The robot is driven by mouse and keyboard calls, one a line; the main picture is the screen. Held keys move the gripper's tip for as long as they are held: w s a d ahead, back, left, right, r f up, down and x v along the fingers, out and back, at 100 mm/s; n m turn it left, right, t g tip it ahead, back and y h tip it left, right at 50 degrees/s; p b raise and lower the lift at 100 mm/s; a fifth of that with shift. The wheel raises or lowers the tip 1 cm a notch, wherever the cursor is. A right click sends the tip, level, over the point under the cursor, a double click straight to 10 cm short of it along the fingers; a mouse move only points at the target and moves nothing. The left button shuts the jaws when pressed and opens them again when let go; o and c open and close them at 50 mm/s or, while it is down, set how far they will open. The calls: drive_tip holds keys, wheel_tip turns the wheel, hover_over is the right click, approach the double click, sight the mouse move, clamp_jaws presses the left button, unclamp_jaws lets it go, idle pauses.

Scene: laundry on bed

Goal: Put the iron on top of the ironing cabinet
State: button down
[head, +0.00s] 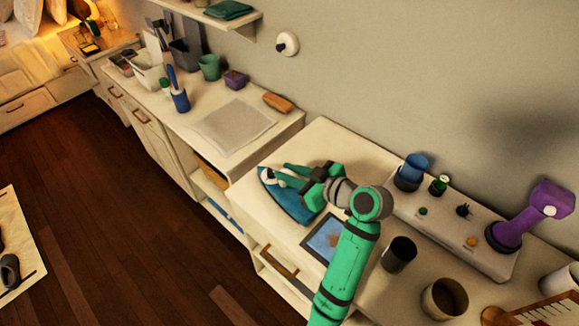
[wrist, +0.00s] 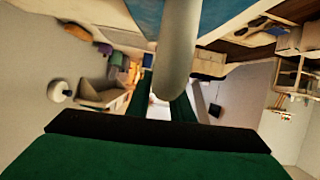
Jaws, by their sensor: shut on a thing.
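The iron (head: 291,205) has a blue body and a pale handle. It is at the left end of the nearer white cabinet top (head: 318,140); I cannot tell whether it touches the surface. My gripper (head: 272,174), with green fingers, is shut on its handle. In the wrist view a pale grey cylinder, likely the handle (wrist: 178,60), stands between the fingers, with blue of the iron above it. The farther white cabinet, with a grey square pad (head: 233,127) on top, adjoins on the left. Which one is the ironing cabinet is not clear.
A tablet (head: 326,238), a black cup (head: 399,254) and a brown pot (head: 444,299) stand near my arm. A raised white board (head: 440,228) with small items and a purple lamp (head: 530,215) is at right. A brown block (head: 278,102) lies beside the pad.

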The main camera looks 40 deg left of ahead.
drive_tip(key=shift+w, duration=0.15)
drive_tip(key=c, duration=1.9)
unclamp_jaws()
drive_tip(key=shift+f, duration=0.1)
drive_tip(key=o, duration=0.3)
drive_tip(key=shift+s+a, duration=0.15)
drive_tip(key=shift+s, duration=0.05)
drive_tip(key=shift+o, duration=0.2)
drive_tip(key=shift+w+d, duration=0.1)
drive_tip(key=shift+d, duration=0.1)
drive_tip(key=shift+d+r, duration=0.25)
drive_tip(key=shift+d, duration=0.2)
drive_tip(key=v, duration=1.1)
